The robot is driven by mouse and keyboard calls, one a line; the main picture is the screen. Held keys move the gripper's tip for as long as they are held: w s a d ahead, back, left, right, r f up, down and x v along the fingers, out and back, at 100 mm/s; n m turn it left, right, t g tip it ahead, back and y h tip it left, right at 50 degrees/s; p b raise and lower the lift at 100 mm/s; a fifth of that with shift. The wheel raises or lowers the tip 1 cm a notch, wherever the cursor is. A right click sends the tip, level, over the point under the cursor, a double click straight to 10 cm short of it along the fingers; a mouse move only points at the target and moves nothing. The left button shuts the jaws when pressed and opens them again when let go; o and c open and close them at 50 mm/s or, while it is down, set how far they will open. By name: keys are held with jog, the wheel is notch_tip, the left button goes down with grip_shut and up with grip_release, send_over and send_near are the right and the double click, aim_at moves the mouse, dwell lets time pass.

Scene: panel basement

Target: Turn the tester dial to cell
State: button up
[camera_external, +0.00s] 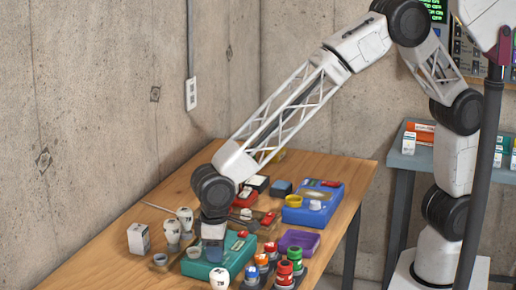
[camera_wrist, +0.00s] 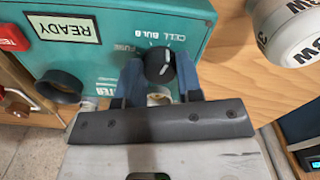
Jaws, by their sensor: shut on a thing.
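The teal tester (camera_wrist: 105,50) fills the upper left of the wrist view. It also shows under my arm in the external view (camera_external: 238,256). Its dial (camera_wrist: 158,66) is a round black knob with a white pointer mark. The mark points up and slightly right in the wrist view. Small labels reading FUSE, BULB and CELL are printed around the dial; their exact alignment with the mark is hard to read. My gripper (camera_wrist: 159,82) has one finger on each side of the dial and is shut on it. In the external view my gripper (camera_external: 212,238) hides the dial.
The tester has a dark round socket (camera_wrist: 60,86) and a READY label.

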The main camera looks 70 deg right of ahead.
jog(key=shift+n, duration=0.3)
jog(key=o, duration=0.9)
jog(key=shift+r, duration=3.9)
